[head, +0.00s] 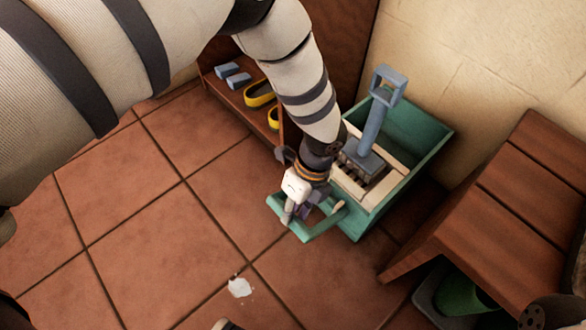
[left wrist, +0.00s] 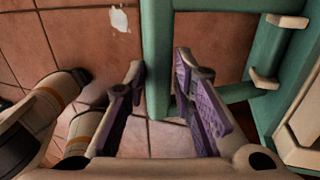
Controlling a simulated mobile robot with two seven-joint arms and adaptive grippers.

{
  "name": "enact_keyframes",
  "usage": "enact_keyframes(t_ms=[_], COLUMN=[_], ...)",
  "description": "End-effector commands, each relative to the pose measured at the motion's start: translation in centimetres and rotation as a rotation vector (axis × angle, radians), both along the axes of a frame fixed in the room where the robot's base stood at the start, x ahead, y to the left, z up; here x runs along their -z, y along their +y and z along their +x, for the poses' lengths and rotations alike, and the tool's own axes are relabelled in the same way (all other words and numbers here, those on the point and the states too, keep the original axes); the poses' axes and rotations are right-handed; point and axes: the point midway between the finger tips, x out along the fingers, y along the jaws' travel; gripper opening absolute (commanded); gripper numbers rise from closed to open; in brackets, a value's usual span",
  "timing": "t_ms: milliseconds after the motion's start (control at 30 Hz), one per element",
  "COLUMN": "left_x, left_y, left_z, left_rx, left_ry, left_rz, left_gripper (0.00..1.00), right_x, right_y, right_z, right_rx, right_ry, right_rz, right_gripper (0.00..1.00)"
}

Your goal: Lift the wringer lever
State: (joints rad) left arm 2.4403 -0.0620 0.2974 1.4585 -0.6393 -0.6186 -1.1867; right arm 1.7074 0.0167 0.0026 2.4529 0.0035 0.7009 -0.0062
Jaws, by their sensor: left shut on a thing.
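A green mop bucket (head: 427,146) stands against the wall in the head view, with a pale wringer frame (head: 388,190) in its top. The green wringer lever (head: 318,231) is a U-shaped bar sticking out low from the bucket's near side. My left gripper (head: 291,209) is at the lever's left part, shut on it. In the left wrist view the green lever bar (left wrist: 157,60) runs between the purple-padded fingers, and a cross bar goes right towards the bucket. The fingers partly hide the lever in the head view. My right gripper does not show.
A blue mop handle (head: 374,122) stands up from the bucket. A wooden bench (head: 510,200) is close on the right, with a green pot (head: 463,297) beneath. A low shelf with yellow shoes (head: 259,94) is behind my arm. The tiled floor (head: 150,235) at left is mostly clear.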

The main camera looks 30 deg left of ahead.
Motion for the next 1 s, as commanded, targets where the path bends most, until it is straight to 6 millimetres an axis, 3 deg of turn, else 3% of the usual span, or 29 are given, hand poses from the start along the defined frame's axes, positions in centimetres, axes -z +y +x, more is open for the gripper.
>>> enact_keyframes(t_ms=[33, 300, 333, 400, 1000], left_x=[-0.13, -0.11, -0.11, -0.1, 0.03], left_y=[-0.44, -0.45, -0.45, -0.44, -0.29], left_z=[1.39, 1.41, 1.41, 1.39, 0.84], left_rx=[0.001, 0.004, 0.004, 0.004, -0.001], left_ry=[-0.039, -0.039, -0.039, -0.038, -0.024], left_rz=[-0.017, -0.016, -0.016, -0.016, -0.012], left_gripper=[0.0, 0.0, 0.26, 0.41, 0.42], right_x=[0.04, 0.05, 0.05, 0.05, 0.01], right_y=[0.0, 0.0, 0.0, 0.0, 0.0], right_z=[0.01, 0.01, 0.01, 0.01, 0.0], right_rx=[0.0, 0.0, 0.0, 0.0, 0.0], right_ry=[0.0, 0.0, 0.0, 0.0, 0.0], right_rz=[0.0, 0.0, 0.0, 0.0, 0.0], right_gripper=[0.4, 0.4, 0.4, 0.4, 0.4])
